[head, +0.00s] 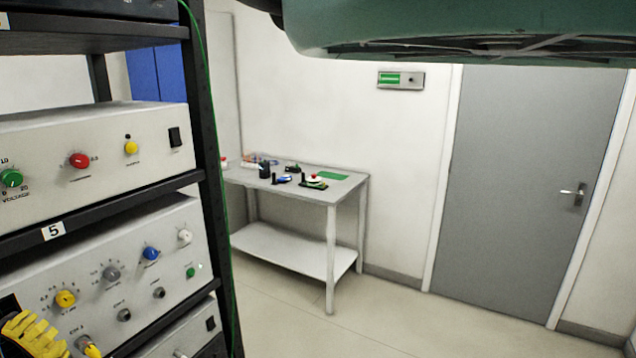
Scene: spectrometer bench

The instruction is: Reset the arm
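My gripper is not clearly in view in the head view, and I cannot tell whether it is open or shut. A large teal body with a dark underside (460,30) fills the top right of the view, close to the camera. I cannot tell whether it is part of my arm. A yellow ribbed thing (32,335) shows at the bottom left corner, cut off by the frame edge.
A black rack (212,150) with knobbed instruments (90,150) stands close on the left. A grey table (335,190) with small coloured items stands at the back wall. A grey door (530,170) is shut at right. The middle floor (400,315) is clear.

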